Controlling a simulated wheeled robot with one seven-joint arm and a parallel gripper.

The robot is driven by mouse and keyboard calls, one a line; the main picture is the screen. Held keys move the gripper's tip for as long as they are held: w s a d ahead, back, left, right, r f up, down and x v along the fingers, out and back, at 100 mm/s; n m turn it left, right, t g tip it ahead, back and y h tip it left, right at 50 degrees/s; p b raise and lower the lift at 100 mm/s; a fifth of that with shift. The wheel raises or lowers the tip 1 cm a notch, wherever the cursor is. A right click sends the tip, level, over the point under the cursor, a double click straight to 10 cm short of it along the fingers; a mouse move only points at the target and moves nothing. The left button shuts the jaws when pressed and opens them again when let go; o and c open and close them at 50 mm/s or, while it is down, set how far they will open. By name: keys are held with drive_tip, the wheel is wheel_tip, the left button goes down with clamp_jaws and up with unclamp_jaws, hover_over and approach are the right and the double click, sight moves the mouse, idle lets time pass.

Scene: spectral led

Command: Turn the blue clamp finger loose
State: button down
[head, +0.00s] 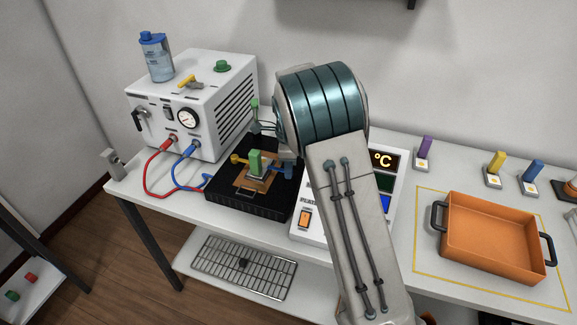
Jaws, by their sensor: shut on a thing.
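The blue clamp finger (281,171) is at the right side of a black base plate (230,200), pointing in toward a copper-coloured square plate in the middle. A green block (256,163) stands on that plate. A yellow clamp finger (239,159) is on the left side, and a green piece (255,107) rises at the back. My gripper (287,162) reaches down at the blue clamp finger and is shut on it. My arm hides much of the gripper, so the exact contact is hard to see.
A white unit (190,100) with red and blue hoses stands at left. A display panel (387,160) is right of the base, partly behind my arm. An orange tray (490,270) sits in a yellow outline at right, with purple, yellow and blue pieces behind it.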

drive_tip(key=n, duration=0.4)
drive_tip(key=shift+n, duration=1.6)
drive_tip(key=shift+w, duration=0.1)
drive_tip(key=c, duration=1.2)
unclamp_jaws()
wheel_tip(320, 180, up, 14)
